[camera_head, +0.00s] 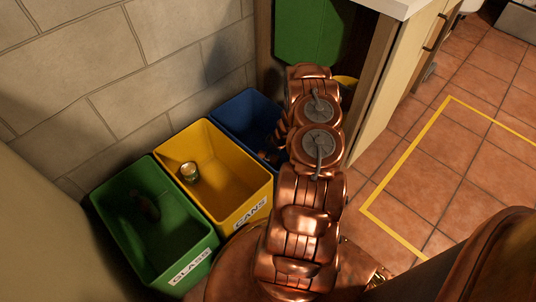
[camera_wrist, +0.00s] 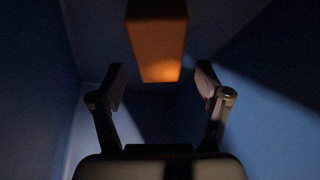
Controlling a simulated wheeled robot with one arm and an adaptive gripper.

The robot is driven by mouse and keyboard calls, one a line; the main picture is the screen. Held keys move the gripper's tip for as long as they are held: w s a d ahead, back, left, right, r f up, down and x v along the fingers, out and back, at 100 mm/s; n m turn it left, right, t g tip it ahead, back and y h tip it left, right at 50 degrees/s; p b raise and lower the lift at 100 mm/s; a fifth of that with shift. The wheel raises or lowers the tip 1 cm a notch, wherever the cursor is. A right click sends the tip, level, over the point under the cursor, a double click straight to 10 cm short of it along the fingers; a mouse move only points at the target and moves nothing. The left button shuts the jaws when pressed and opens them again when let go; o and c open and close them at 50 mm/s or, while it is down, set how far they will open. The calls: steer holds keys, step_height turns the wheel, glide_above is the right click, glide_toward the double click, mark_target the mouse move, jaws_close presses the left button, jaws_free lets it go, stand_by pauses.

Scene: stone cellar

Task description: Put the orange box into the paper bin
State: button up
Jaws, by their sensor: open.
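The blue bin (camera_head: 240,112) stands at the back of the row in the head view; its label is hidden behind my arm. In the wrist view, blue walls (camera_wrist: 250,105) surround my gripper (camera_wrist: 161,78), which points into the bin. Its two fingers are spread apart and hold nothing. The orange box (camera_wrist: 157,40) is inside these walls, beyond the fingertips and midway between them, with its near end lit. It looks apart from both fingers. I cannot tell whether it rests on the bin floor. In the head view the box is not visible.
A yellow bin (camera_head: 203,128) marked CANS holds a can (camera_head: 189,172). A green bin (camera_head: 191,235) marked GLASS holds a dark object, perhaps a bottle. A stone wall (camera_head: 110,60) is behind the bins, a cabinet (camera_head: 395,80) to the right. Tiled floor (camera_head: 440,150) is clear.

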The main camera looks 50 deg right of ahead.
steer(key=w+d+r+m+h+p, duration=0.1)
steer(key=d+r+h, duration=0.2)
steer(key=r, duration=0.8)
steer(key=w+d+r+h+p, duration=0.15)
steer(key=d+r, duration=0.25)
steer(key=r, duration=0.8)
steer(key=s+a+r+m+g+h, duration=0.1)
steer(key=a+r+h, duration=0.15)
steer(key=r, duration=0.55)
steer(key=s+a+r+m+g+h, duration=0.1)
steer(key=a+r+m, duration=0.15)
steer(key=r, duration=0.55)
steer(key=s+a+r+g+y, duration=0.2)
steer(key=s+a+r, duration=0.2)
steer(key=s+a, duration=0.6)
steer(key=s+a+r+g+y, duration=0.2)
steer(key=s+a, duration=0.8)
steer(key=a, duration=0.6)
steer(key=s+a+r+g+y, duration=0.2)
steer(key=s+a+r, duration=0.3)
steer(key=s+a, duration=0.5)
steer(key=a, duration=0.3)
steer(key=shift+s+r+y, duration=0.2)
steer(key=shift+r+y, duration=0.1)
steer(key=shift+r, duration=0.05)
steer(key=shift+n, duration=0.25)
